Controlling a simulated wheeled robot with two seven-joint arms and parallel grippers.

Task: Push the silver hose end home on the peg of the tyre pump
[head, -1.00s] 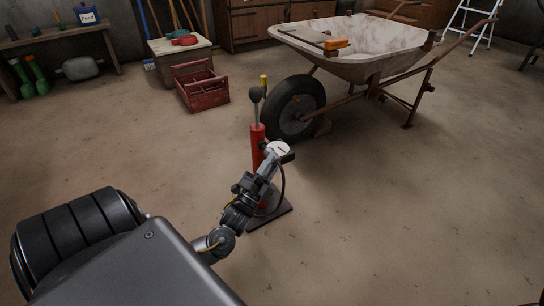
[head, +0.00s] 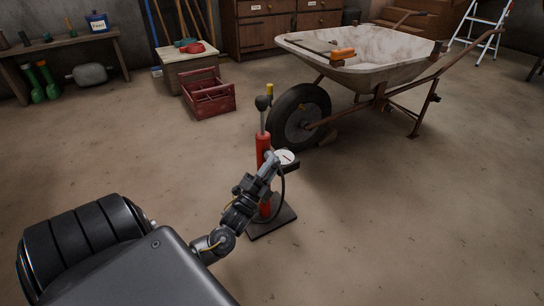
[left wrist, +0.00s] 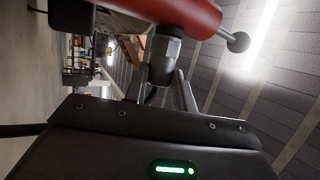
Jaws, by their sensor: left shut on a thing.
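The tyre pump has a red barrel (head: 263,148), a round white gauge (head: 286,157) and a dark foot plate (head: 274,225), and stands upright on the floor. My left gripper (head: 271,163) is at the barrel's side, just left of the gauge. In the left wrist view the red barrel (left wrist: 185,12) crosses the top, with the round handle knob (left wrist: 237,41) at its right. The gripper (left wrist: 160,78) is shut on the silver hose end (left wrist: 163,52), whose far end meets the barrel's outline. The peg is hidden, so I cannot tell how far on the hose end sits. My right gripper is out of view.
A wheelbarrow (head: 372,70) stands behind the pump, its tyre (head: 300,117) close to the barrel. A red toolbox (head: 208,98) lies back left. The black hose (head: 283,187) curves beside the barrel. The floor to the right is clear.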

